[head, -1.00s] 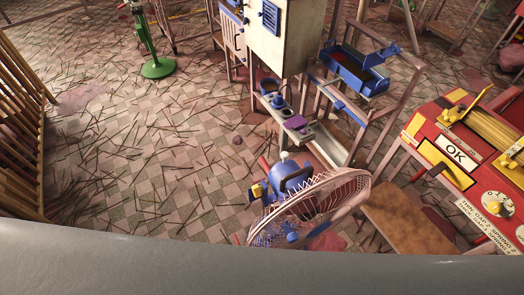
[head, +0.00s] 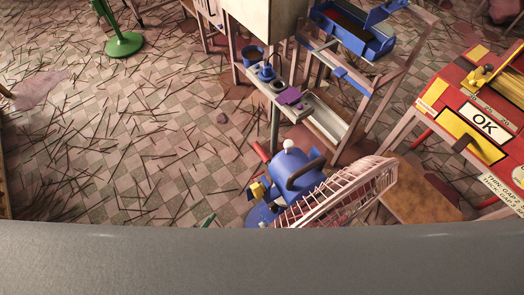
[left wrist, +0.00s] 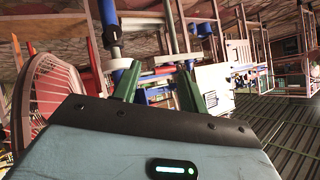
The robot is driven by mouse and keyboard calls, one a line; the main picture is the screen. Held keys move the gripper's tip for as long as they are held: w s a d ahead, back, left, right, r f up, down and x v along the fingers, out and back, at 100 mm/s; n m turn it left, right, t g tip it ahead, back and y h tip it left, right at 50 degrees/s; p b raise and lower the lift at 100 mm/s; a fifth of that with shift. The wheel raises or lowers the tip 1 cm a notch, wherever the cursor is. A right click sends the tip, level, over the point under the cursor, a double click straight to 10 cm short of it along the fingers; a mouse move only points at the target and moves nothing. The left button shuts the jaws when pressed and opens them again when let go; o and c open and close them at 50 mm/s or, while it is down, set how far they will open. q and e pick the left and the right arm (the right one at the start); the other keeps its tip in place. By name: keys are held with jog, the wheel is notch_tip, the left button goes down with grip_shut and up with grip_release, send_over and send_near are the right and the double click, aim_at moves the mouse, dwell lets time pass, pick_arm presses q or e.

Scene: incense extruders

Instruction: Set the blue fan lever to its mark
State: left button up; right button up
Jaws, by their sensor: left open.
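The blue fan (head: 308,172) stands in the lower middle of the head view, its wire cage (head: 345,195) facing lower right. A red handle (head: 262,152), a white knob (head: 288,144) and a yellow part (head: 257,190) show on or beside its body. I cannot tell which is the lever, and no mark is readable. One green fingertip of my left gripper (head: 207,221) shows just left of the fan, apart from it. In the left wrist view my left gripper (left wrist: 157,88) has its green fingers spread with nothing held, and the fan cage (left wrist: 55,92) is to the left. My right gripper is out of view.
A bench with pots (head: 268,75) and a blue tray (head: 352,38) stand behind the fan. A red machine with an OK plate (head: 483,122) is at right. A green stand (head: 123,44) is far left. The stick-strewn floor left of the fan is open.

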pick_arm(q)
jog(key=w+d+f+m+t+h+b, duration=0.1)
jog(key=w+d+m+b, duration=0.2)
jog(key=w+m, duration=0.15)
jog(key=w+d+f+m+h+b, duration=0.1)
jog(key=w+d+m+h+b, duration=0.1)
jog(key=w+m+b, duration=0.3)
jog(key=m+h+b, duration=0.2)
jog(key=m+b, duration=0.1)
jog(key=m, duration=0.4)
send_near(260, 154)
notch_tip(260, 154, down, 2)
jog(key=w+d, duration=0.2)
jog(key=shift+w+t, duration=0.3)
jog(key=x, duration=0.6)
jog(key=shift+w+d+b, duration=0.15)
jog(key=shift+d+b, duration=0.05)
jog(key=shift+b, duration=0.1)
jog(key=shift+w+d, duration=0.35)
jog(key=shift+w, duration=0.1)
jog(key=shift+c, duration=0.4)
